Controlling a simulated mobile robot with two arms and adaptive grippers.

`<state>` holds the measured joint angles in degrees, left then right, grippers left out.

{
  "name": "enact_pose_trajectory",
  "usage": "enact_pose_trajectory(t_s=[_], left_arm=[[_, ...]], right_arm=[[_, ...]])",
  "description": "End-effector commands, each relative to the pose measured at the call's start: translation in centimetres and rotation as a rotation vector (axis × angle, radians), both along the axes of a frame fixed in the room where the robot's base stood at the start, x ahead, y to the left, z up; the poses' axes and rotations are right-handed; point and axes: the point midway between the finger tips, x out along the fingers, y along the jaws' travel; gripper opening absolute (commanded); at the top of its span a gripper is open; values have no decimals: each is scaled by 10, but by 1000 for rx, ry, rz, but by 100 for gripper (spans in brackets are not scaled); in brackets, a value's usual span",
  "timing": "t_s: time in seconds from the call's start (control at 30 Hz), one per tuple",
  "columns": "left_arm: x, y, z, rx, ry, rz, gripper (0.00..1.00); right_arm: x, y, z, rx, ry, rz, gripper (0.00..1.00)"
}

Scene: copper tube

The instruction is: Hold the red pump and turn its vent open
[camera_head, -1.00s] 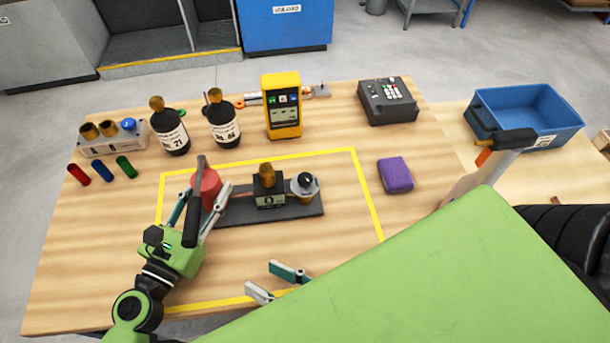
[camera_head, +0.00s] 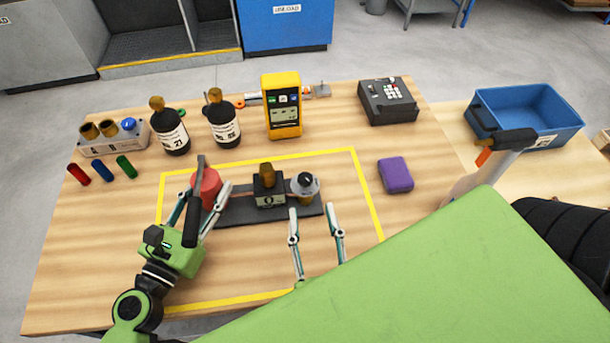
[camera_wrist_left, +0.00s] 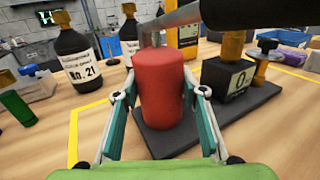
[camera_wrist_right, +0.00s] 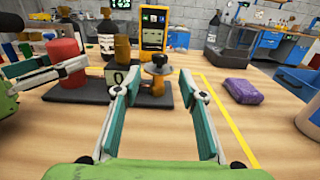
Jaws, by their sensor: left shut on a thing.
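The red pump (camera_head: 207,187) stands upright at the left end of a dark base plate (camera_head: 235,211), with a dark handle over it. My left gripper (camera_head: 203,200) is shut on the pump, one finger on each side; the left wrist view shows the red body (camera_wrist_left: 165,95) between the fingers. A black block marked 0 with a brass top (camera_head: 268,188) sits mid-plate. At the plate's right end is a brass part with a round dark-centred knob (camera_head: 305,184), perhaps the vent. My right gripper (camera_head: 314,208) is open and empty, just in front of the knob; the knob (camera_wrist_right: 158,68) shows beyond its fingers.
A purple block (camera_head: 396,175) lies right of the yellow outline. Two black bottles (camera_head: 171,130), a yellow meter (camera_head: 282,110) and a dark keypad box (camera_head: 388,101) stand behind. A blue bin (camera_head: 525,112) is at the right. The table front inside the outline is clear.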

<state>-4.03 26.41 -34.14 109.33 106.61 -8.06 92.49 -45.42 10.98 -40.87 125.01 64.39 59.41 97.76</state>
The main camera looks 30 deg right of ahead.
Motion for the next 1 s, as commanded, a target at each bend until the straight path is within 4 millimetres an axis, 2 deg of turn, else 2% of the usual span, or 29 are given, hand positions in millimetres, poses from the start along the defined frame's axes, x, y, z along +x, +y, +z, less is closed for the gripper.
enact_pose_trajectory(t_s=[0.2, 0.43, 0.63, 0.9, 1.0], left_arm=[[1, 0, 3, -3, -4, 2, 0], [1, 0, 3, -3, -4, 2, 0], [1, 0, 3, -3, -4, 2, 0], [1, 0, 3, -3, -4, 2, 0], [1, 0, 3, -3, -4, 2, 0]], right_arm=[[44, -16, 2, 2, -6, -1, 38], [78, -27, 1, 1, -3, 1, 38], [90, -31, 0, 2, 0, 2, 38], [91, -31, 0, 1, 1, 3, 38], [91, -31, 0, 1, 1, 3, 12]])
